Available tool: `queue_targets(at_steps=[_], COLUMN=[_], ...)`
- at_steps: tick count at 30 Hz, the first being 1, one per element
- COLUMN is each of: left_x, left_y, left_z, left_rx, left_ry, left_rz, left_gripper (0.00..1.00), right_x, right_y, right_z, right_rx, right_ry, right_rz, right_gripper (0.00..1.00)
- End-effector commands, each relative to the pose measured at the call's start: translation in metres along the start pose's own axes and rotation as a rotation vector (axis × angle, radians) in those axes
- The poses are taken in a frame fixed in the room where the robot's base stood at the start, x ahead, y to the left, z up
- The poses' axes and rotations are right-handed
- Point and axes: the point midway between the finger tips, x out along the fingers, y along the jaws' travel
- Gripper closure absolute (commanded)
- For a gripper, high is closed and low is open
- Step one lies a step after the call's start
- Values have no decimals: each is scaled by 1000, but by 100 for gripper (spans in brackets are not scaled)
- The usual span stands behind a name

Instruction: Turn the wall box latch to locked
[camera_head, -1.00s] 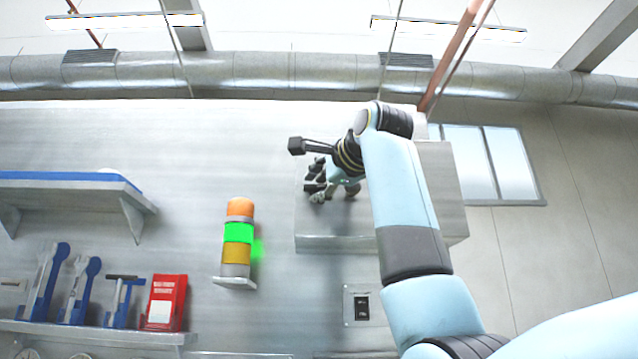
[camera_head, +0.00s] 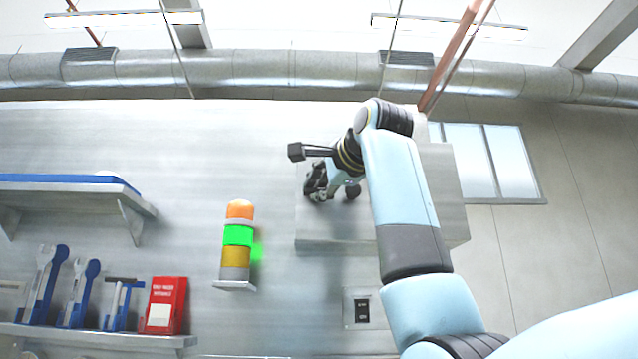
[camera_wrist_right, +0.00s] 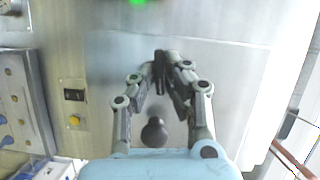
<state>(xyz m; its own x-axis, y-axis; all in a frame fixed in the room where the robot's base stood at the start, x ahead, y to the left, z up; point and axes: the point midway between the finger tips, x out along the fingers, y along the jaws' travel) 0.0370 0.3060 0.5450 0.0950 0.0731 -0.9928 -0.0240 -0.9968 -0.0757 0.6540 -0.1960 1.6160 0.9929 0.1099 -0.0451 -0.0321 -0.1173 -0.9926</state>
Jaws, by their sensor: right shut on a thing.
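The wall box (camera_head: 340,232) is a grey metal box on the wall in the head view. Its pale front face (camera_wrist_right: 225,70) fills the middle of the right wrist view. My right gripper (camera_head: 314,184) is at the box front, and its fingers are drawn together in the right wrist view (camera_wrist_right: 171,82). It is shut on the latch, which is mostly hidden between the dark fingertips, so its angle cannot be read. A dark round knob (camera_wrist_right: 154,132) stands on the box face near the fingers; it also shows in the head view (camera_head: 352,191). My left gripper is out of view.
A stack light (camera_head: 237,240) with a lit green section stands on a small bracket left of the box. A switch plate (camera_head: 362,308) is below the box. A shelf (camera_head: 65,192) and a rack with tools and a red holder (camera_head: 165,305) are at left.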

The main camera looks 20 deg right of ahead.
Motion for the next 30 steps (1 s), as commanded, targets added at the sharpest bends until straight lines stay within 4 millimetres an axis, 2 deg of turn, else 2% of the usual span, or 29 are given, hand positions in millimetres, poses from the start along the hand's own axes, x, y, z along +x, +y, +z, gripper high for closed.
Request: queue_targets(at_steps=[1, 15, 30], left_x=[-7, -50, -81], left_y=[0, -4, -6], left_z=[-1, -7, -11], left_rx=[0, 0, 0], left_ry=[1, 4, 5], left_rz=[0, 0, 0], left_gripper=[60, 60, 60], right_x=[0, 1, 2], right_y=[-3, -6, -7], right_z=[0, 1, 4], right_rx=[-28, -425, -864], right_ry=[-1, -4, -4], right_rz=[16, 181, 362], right_gripper=[100, 100, 100])
